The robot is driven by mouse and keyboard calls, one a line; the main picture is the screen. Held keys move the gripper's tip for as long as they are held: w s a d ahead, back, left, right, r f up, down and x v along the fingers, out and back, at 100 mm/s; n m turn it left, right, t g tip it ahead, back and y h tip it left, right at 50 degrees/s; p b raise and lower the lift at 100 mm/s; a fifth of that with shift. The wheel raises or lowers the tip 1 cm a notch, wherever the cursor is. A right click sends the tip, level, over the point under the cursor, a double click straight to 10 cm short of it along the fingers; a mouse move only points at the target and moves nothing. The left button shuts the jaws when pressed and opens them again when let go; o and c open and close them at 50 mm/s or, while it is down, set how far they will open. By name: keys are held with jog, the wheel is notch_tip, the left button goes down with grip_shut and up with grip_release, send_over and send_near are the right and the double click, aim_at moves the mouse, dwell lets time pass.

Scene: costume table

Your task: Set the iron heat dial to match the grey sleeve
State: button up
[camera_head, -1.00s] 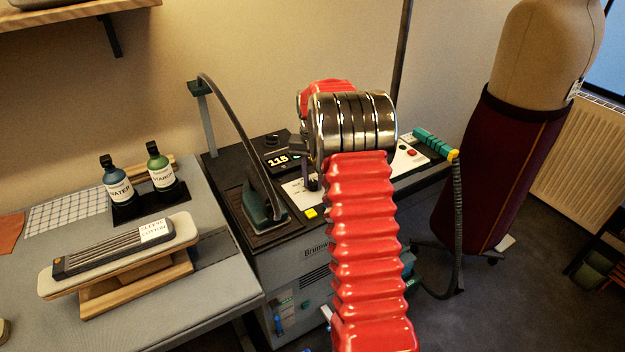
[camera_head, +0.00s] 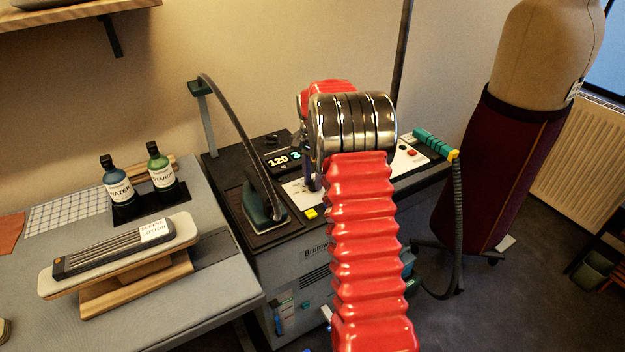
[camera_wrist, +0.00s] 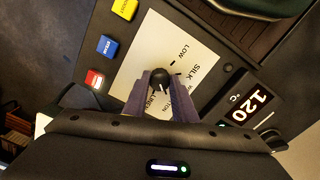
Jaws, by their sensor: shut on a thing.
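The heat dial is a round black knob (camera_wrist: 162,80) with a white pointer mark, set on a white card (camera_wrist: 185,52) printed LOW, SILK and further words partly hidden by my fingers. My gripper (camera_wrist: 163,88) is shut on the knob, one finger at each side. In the head view my arm hides the dial. The display (camera_wrist: 246,106) reads 120 °C; it also shows in the head view (camera_head: 278,160). The grey sleeve (camera_head: 105,252) lies on the sleeve board (camera_head: 60,284) at left, with a white label (camera_head: 155,231) reading SLEEVE COTTON.
The iron (camera_head: 264,208) stands left of the dial card, its cord arching above. Yellow (camera_wrist: 125,8), blue (camera_wrist: 108,46) and red (camera_wrist: 94,79) buttons line the panel. Water (camera_head: 117,182) and starch (camera_head: 161,168) bottles stand on the left table. A dress form (camera_head: 490,150) stands right.

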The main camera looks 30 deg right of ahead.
aim_at(312, 182)
jog(key=shift+r, duration=0.1)
jog(key=o, duration=1)
jog(key=shift+o, duration=0.2)
notch_tip(312, 182, up, 14)
jog(key=shift+f, duration=0.2)
jog(key=shift+w, duration=0.15)
